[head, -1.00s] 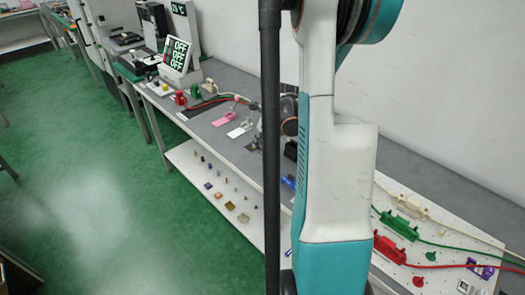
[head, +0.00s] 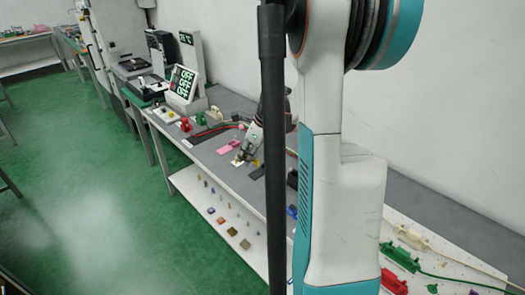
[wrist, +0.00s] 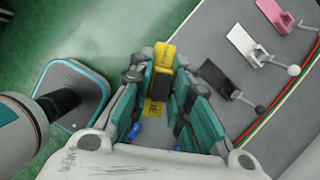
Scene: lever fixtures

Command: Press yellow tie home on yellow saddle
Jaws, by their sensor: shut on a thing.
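My gripper (wrist: 165,80) is shut on a yellow piece (wrist: 164,54) with dark lettering, probably the yellow tie. A black part and a second yellow lettered patch (wrist: 154,108) show between the fingers in the wrist view. In the head view my gripper (head: 245,156) is small, over the grey bench near the pink and white levers, with a speck of yellow beside it. I cannot pick out the yellow saddle for certain. A cream fixture (head: 410,237) stands on the white board at the lower right, apart from the gripper.
Pink (wrist: 275,15), white (wrist: 250,45) and black (wrist: 222,80) levers lie right of the gripper in the wrist view. A red and green cable runs past them. Green (head: 400,257) and red (head: 393,282) fixtures share the board. Small blocks lie on the lower shelf (head: 200,200).

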